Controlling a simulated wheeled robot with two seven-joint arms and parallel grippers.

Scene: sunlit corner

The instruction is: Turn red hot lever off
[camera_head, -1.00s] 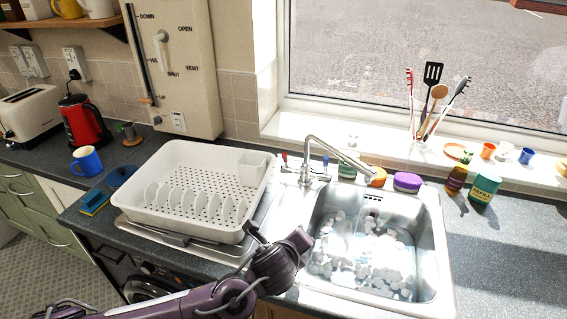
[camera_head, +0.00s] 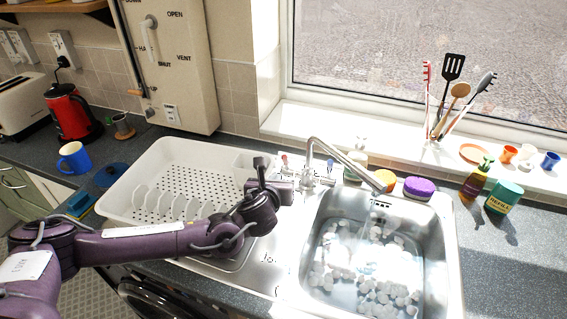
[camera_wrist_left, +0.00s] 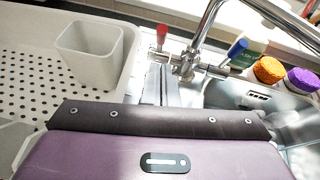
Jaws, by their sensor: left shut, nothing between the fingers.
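The red hot lever (camera_head: 285,160) stands on the left side of the chrome tap, and the blue lever (camera_head: 330,165) is on its right side. In the left wrist view the red lever (camera_wrist_left: 162,36) stands upright at the tap's left end, beyond my gripper. The blue lever (camera_wrist_left: 237,48) tilts to the right. My left gripper (camera_head: 288,190) is shut and empty, just in front of the red lever. A gap to the lever shows in the left wrist view. My right gripper is not in view.
A white dish rack (camera_head: 150,215) with a cutlery cup (camera_wrist_left: 92,45) is left of the tap. The tap spout (camera_head: 345,160) arches over the sink (camera_head: 450,262), which holds water and foam. Orange (camera_head: 384,180) and purple (camera_head: 419,188) sponges or pots sit behind the sink.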

